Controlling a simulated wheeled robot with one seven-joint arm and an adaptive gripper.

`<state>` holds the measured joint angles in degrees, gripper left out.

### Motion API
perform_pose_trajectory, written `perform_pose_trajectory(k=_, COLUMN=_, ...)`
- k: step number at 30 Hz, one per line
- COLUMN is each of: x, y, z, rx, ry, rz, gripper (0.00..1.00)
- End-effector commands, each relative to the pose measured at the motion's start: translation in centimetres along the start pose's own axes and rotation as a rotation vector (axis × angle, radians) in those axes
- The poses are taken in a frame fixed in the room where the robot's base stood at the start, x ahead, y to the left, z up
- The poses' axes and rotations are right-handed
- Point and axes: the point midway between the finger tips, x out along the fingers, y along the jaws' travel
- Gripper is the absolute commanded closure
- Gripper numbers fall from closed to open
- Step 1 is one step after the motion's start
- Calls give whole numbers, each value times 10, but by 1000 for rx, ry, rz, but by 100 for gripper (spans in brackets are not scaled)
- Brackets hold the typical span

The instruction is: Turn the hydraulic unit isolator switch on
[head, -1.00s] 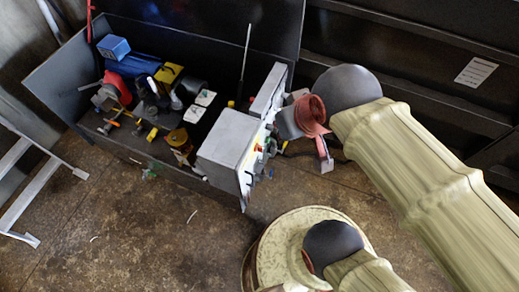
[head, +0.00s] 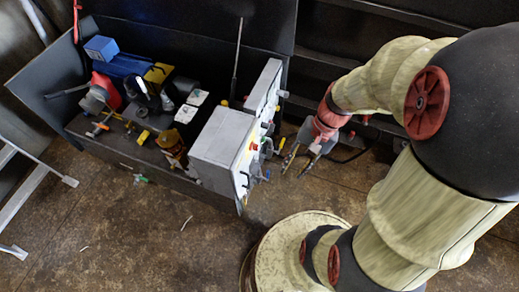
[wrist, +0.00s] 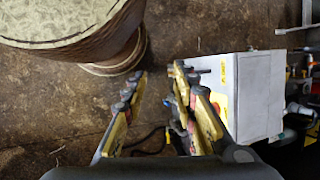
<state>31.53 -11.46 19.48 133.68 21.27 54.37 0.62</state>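A grey control box (head: 222,138) stands at the right end of the open bin, its panel of coloured controls facing right toward my gripper. A red and yellow control (head: 252,146) shows on this panel, seen edge-on; I cannot tell which way it is turned. My gripper (head: 299,160) is open and empty, a little to the right of the panel, fingers pointing down and left. In the wrist view, there is a clear gap between the fingertips of my gripper (wrist: 158,74). The right finger covers part of the panel edge of the pale box (wrist: 252,92); whether it touches is unclear.
A second grey box (head: 265,86) stands behind the first. The bin (head: 100,150) holds several tools, a blue box (head: 101,48) and a yellow item (head: 158,73). A white metal frame (head: 30,205) stands at left. The brown floor in front is mostly clear.

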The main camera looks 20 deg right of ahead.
Motion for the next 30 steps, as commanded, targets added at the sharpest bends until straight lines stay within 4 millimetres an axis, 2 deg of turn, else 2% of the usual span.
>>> perform_pose_trajectory(k=1, x=25, y=5, z=-6, rx=104, ry=-70, rz=-48, gripper=72)
perform_pose_trajectory(k=3, x=51, y=4, z=-13, rx=249, ry=-154, rz=-128, gripper=72)
perform_pose_trajectory(k=8, x=102, y=-7, z=-36, rx=601, ry=-337, rz=-338, gripper=72)
perform_pose_trajectory(k=12, x=135, y=-23, z=-73, rx=917, ry=-468, rz=-548, gripper=72)
perform_pose_trajectory(k=16, x=140, y=-42, z=-109, rx=1105, ry=-521, rz=-704, gripper=72)
perform_pose_trajectory(k=21, x=117, y=-59, z=-152, rx=1206, ry=-511, rz=-855, gripper=72)
perform_pose_trajectory(k=25, x=111, y=-65, z=-160, rx=1234, ry=-519, rz=-897, gripper=72)
perform_pose_trajectory(k=30, x=121, y=-79, z=-161, rx=1232, ry=-527, rz=-893, gripper=72)
